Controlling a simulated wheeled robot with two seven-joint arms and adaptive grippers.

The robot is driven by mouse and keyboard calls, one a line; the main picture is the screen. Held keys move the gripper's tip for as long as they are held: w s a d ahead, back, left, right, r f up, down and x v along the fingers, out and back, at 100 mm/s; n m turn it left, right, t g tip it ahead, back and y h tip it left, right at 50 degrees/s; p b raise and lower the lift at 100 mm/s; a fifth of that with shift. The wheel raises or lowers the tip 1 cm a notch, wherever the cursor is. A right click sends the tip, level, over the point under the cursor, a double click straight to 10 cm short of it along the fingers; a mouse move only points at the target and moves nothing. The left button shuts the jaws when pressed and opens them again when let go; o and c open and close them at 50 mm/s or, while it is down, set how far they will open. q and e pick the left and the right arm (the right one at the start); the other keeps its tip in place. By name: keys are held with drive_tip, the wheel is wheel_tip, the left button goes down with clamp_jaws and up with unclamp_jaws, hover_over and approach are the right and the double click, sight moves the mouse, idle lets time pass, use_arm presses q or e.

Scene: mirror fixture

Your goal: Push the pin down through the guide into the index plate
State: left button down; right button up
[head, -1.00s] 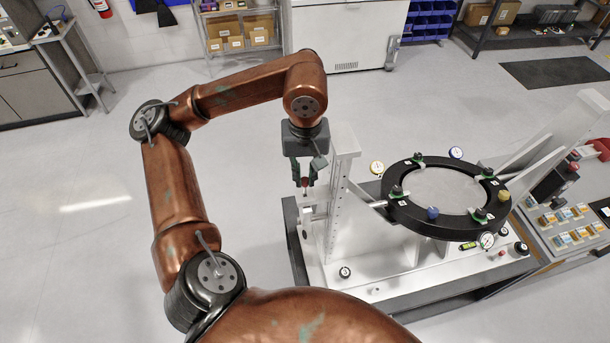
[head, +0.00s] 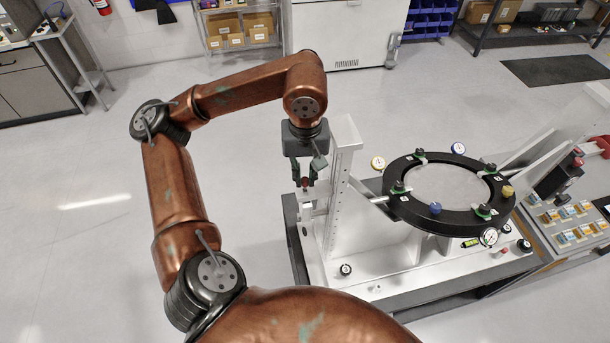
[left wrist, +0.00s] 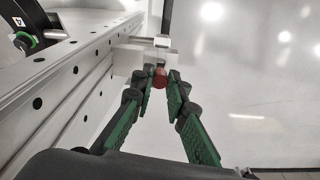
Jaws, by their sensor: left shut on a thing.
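My left gripper (head: 305,183) points down beside the white upright of the fixture. Its fingers are shut on the red knob (left wrist: 159,79) of the pin, seen between the fingertips in the left wrist view. The pin's shaft is hidden. A pale guide block (head: 308,200) sticks out from the upright just below the fingertips; it also shows behind the knob in the left wrist view (left wrist: 128,60). I cannot make out the index plate or how deep the pin sits. My right gripper is not in view.
The tall white upright (head: 340,190) stands close on the gripper's right. Further right, a black ring (head: 415,209) with clamps and dials is held above the white base (head: 395,290). A side panel with a keypad stands at far right. The floor left of the fixture is clear.

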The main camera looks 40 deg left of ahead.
sight(305, 182)
use_arm(q)
drive_tip(key=shift+f+b, duration=0.95)
drive_tip(key=shift+f, duration=0.2)
drive_tip(key=c, duration=1.9)
unclamp_jaws()
drive_tip(key=shift+o, duration=0.4)
wheel_tip(305, 182, up, 12)
drive_tip(key=shift+s+d, duration=0.2)
drive_tip(key=shift+s, duration=0.05)
